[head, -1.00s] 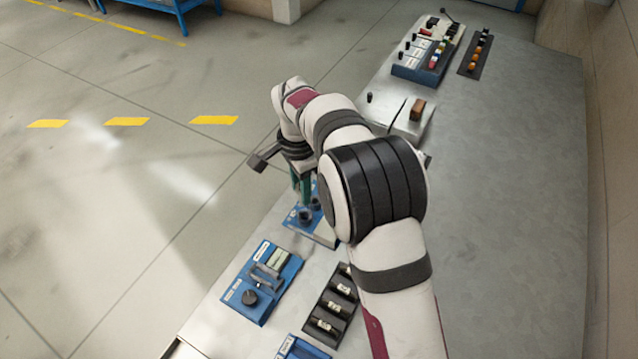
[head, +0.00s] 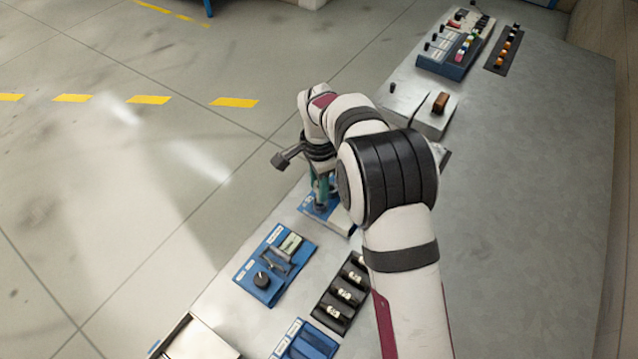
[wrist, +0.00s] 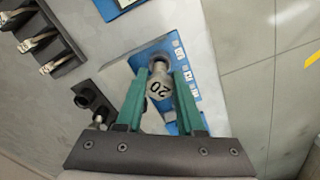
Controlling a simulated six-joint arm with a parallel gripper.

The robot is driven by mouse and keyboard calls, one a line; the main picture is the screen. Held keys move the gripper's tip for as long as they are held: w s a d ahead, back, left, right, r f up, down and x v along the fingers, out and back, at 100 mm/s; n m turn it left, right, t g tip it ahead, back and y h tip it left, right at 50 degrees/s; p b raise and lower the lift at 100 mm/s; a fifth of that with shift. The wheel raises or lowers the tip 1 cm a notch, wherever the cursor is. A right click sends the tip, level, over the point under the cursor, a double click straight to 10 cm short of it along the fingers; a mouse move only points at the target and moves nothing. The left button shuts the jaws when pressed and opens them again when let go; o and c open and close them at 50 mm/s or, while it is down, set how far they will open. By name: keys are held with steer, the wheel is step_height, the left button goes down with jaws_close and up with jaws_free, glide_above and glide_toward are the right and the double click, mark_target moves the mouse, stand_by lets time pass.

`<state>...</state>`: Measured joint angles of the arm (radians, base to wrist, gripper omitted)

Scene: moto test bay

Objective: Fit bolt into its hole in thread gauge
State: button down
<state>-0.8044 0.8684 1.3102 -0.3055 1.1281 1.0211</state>
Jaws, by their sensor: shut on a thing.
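My gripper (wrist: 161,72) has two green fingers shut on a bolt (wrist: 158,88) marked "20". The bolt's far end is over the blue thread gauge (wrist: 198,92), by a dark round hole or ring. I cannot tell whether the end is inside it. White size labels run along the gauge's edge. In the head view my gripper (head: 321,192) points down at the blue gauge (head: 308,208), and the arm hides part of it. The held bolt is not clear there.
A black rack (head: 322,312) with several bolts stands nearer me. Beside it are a blue panel (head: 252,270) with a black knob and a blue tray (head: 305,343). A blue switch box (head: 452,68) stands at the far end. The right side of the bench (head: 530,200) is clear.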

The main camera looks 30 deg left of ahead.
steer(key=shift+f, duration=0.2)
steer(key=shift+f, duration=0.4)
steer(key=shift+f, duration=0.1)
stand_by(0.5)
steer(key=shift+f, duration=0.45)
stand_by(0.3)
steer(key=shift+c, duration=2.2)
jaws_free()
steer(key=shift+r, duration=0.1)
